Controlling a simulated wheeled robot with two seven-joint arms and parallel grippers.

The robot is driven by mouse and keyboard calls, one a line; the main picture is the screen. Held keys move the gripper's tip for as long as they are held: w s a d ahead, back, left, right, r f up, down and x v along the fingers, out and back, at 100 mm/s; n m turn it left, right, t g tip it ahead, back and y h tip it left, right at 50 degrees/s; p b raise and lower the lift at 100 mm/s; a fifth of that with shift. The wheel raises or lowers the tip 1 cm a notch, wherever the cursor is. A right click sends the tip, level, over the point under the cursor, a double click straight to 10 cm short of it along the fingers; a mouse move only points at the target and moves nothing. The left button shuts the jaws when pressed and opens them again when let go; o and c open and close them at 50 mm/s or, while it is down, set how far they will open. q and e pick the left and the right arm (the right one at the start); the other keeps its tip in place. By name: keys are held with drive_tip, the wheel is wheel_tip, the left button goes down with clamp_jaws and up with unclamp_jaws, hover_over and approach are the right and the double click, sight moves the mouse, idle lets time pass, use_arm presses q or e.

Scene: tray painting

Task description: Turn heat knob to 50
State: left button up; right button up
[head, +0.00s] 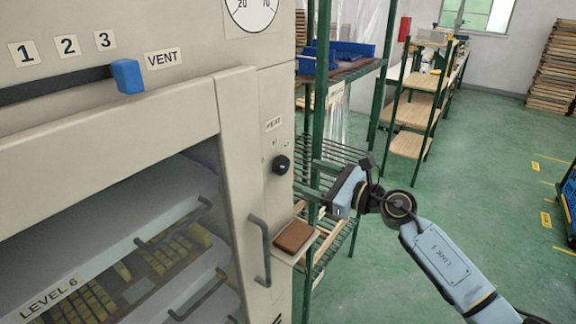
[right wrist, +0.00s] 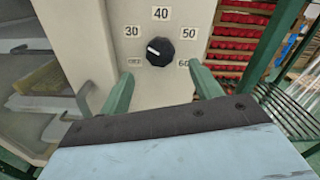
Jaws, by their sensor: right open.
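The black heat knob (head: 281,164) sits on the beige front panel under a small heat label. In the right wrist view the knob (right wrist: 165,54) shows its white pointer mark turned to the upper left, nearest the 30 label (right wrist: 132,31). The 50 label (right wrist: 189,33) is at the knob's upper right. My right gripper (head: 306,179) is to the right of the knob in the head view, facing the panel. In the wrist view its two green fingers (right wrist: 160,78) are spread and empty, with the knob ahead between them, apparently untouched. My left gripper is out of view.
A vertical handle (head: 262,250) and a small shelf with a brown block (head: 294,236) are below the knob. A blue vent slider (head: 127,76) is at upper left. Green racks (head: 320,100) stand behind my gripper. The green floor at right is partly free.

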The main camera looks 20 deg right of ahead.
sight(285, 167)
drive_tip(key=x, duration=0.7)
drive_tip(key=shift+w, duration=0.1)
drive_tip(key=c, duration=1)
